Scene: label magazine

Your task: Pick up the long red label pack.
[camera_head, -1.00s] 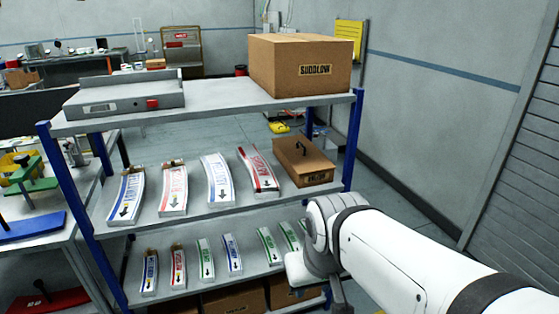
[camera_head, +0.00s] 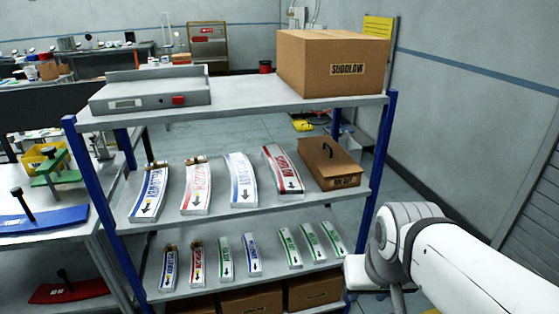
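A long label pack with strong red bands (camera_head: 283,171) lies on the middle shelf, tilted, just left of a small brown box. A second long pack with red or pink lettering (camera_head: 196,188) lies further left on the same shelf, with a brown piece at its top end. Long blue packs (camera_head: 149,193) and (camera_head: 242,180) lie beside it. A short red pack (camera_head: 197,264) lies on the shelf below. My arm is at the lower right, apart from the packs. My gripper's fingers do not show.
The shelf unit has blue posts (camera_head: 379,150) at its corners. A large cardboard box (camera_head: 333,65) and a grey scale (camera_head: 150,92) stand on top. The small brown box (camera_head: 330,165) sits close to the red-banded pack. Several short green and blue packs lie below.

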